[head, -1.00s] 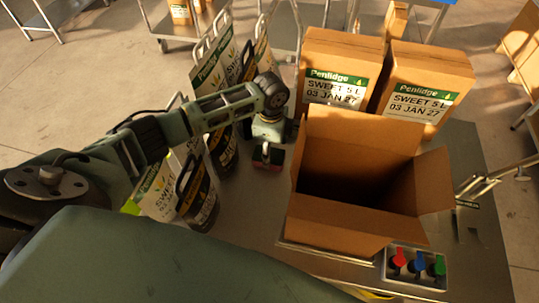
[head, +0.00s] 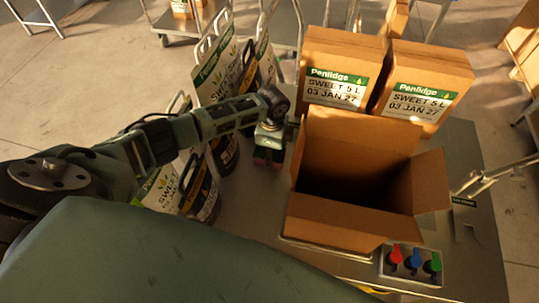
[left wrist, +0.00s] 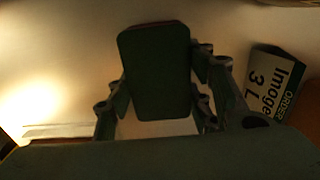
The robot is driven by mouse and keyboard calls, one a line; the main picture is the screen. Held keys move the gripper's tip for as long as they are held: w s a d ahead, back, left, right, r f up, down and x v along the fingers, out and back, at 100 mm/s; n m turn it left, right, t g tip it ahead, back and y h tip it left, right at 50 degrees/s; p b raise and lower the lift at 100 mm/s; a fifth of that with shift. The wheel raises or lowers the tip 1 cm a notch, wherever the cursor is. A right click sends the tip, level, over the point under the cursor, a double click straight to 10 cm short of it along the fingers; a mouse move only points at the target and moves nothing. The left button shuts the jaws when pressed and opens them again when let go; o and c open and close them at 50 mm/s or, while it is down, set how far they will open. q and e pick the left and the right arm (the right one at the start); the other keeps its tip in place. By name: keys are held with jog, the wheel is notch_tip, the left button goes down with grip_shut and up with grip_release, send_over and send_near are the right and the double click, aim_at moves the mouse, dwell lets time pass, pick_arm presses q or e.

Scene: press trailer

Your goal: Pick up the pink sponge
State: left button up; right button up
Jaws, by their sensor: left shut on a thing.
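The pink sponge (head: 268,158) is between the fingertips of my left gripper (head: 268,150) in the head view, left of the open carton; only a small pink part shows below the fingers. In the left wrist view it is a dark green, rounded block with a thin reddish edge (left wrist: 155,75), with a finger on each side. My left gripper (left wrist: 160,100) is shut on it. I cannot tell how high it is above the metal table (head: 245,215). My right gripper is not in view.
An open empty carton (head: 340,215) stands right of the gripper, with two closed Penlidge boxes (head: 335,70) (head: 425,85) behind. Labelled jugs (head: 205,195) stand to the left. Red, blue and green knobs (head: 415,262) sit at the front. A labelled item (left wrist: 275,85) shows in the wrist view.

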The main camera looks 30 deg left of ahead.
pick_arm(q)
jog(key=shift+r, duration=0.1)
jog(key=shift+c, duration=0.2)
jog(key=shift+r, duration=0.25)
notch_tip(320, 180, up, 8)
jog(key=b, duration=0.3)
jog(key=shift+r, duration=0.7)
jog(key=shift+o, duration=1)
jog(key=c, duration=0.4)
jog(key=shift+d, duration=0.1)
jog(key=shift+c, duration=0.2)
